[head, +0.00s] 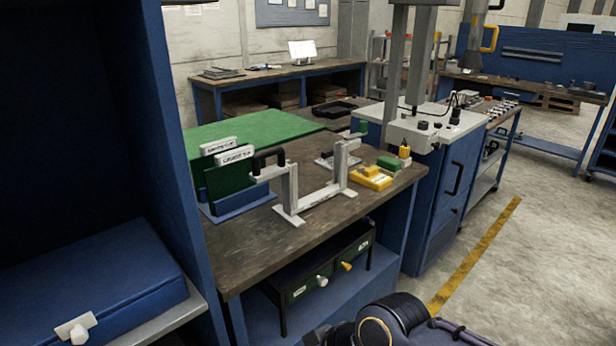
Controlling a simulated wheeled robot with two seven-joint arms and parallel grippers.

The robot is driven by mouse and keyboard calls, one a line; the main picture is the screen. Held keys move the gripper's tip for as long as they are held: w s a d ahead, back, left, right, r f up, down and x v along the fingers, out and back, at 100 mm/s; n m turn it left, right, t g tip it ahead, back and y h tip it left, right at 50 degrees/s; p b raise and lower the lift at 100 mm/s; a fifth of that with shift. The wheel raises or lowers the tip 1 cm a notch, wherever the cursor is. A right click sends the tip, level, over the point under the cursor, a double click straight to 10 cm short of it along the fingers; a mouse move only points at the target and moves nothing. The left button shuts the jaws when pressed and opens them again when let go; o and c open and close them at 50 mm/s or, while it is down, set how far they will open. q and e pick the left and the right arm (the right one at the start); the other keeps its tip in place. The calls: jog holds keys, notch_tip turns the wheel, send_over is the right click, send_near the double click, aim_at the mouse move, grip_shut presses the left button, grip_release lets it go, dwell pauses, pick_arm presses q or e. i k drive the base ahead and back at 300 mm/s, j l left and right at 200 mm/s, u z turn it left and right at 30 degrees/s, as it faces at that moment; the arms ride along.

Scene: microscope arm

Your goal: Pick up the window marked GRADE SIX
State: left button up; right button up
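Two dark green upright panels with white labelled top strips stand in a blue rack (240,204) on the workbench. The front panel (230,182) has a label strip (235,155). The rear panel's strip (219,145) shows behind it, and most of that panel is hidden. The lettering is too small to read surely, so I cannot tell which one, if either, says GRADE SIX. Neither of my grippers is in view. A dark rounded part of my own body shows at the bottom edge.
A grey metal frame (318,198) with a black handle stands right beside the rack. A yellow block (371,178) and a green block (389,162) lie farther right. A green mat (250,132) lies behind. A tall blue cabinet (172,130) blocks the left. The floor at right is clear.

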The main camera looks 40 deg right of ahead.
aim_at(230, 176)
jog(key=z, duration=0.95)
jog(key=i+l, duration=0.25)
jog(key=i+l+u, duration=0.45)
jog(key=l, duration=0.2)
jog(key=l+u, duration=0.25)
jog(key=l, duration=0.15)
jog(key=i+l+u, duration=0.25)
jog(key=l, duration=0.15)
jog(key=k, duration=0.1)
